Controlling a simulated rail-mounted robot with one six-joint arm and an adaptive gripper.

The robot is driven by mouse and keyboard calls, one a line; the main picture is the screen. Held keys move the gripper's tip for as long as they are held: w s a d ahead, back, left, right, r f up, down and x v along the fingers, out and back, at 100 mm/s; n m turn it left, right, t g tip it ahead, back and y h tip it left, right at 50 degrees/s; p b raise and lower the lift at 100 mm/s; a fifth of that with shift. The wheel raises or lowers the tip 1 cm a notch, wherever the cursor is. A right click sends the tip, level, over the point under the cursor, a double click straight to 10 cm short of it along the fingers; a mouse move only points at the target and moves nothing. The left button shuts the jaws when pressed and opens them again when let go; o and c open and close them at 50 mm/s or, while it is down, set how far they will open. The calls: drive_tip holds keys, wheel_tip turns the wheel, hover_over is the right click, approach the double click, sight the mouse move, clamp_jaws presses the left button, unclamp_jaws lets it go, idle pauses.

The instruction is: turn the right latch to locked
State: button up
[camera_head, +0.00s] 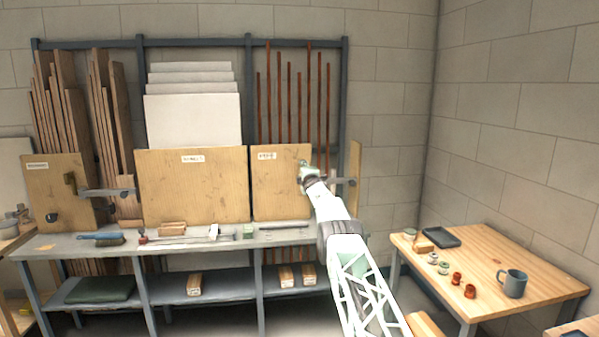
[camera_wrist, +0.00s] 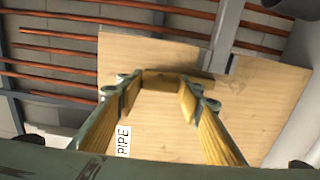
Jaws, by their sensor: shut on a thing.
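The right latch (camera_wrist: 160,79) is a small brown wooden piece on the upper edge of a plywood panel, in the wrist view. My gripper (camera_wrist: 159,95) is shut on it, with one yellow-padded finger on each side. In the head view my gripper (camera_head: 305,168) is at the upper right corner of the panel labelled PIPE (camera_head: 282,190). My gripper hides the latch there. I cannot tell the latch's exact angle. The PIPE label (camera_wrist: 123,141) also shows in the wrist view.
Copper pipes (camera_head: 290,95) stand in the rack behind the panel. A grey bracket (camera_head: 344,181) is right of my gripper. A bench (camera_head: 75,247) runs below the panels. A wooden table (camera_head: 540,277) with a mug (camera_head: 513,284) and small fittings stands at the right.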

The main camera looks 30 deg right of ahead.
drive_tip(key=shift+r, duration=0.1)
drive_tip(key=o, duration=1.1)
drive_tip(key=shift+o, duration=0.3)
drive_tip(key=shift+a, duration=0.1)
drive_tip(key=shift+s+a, duration=0.25)
drive_tip(key=shift+s, duration=0.05)
drive_tip(key=v, duration=1.1)
drive_tip(key=shift+s+d, duration=0.15)
drive_tip(key=shift+d, duration=0.1)
idle(0.4)
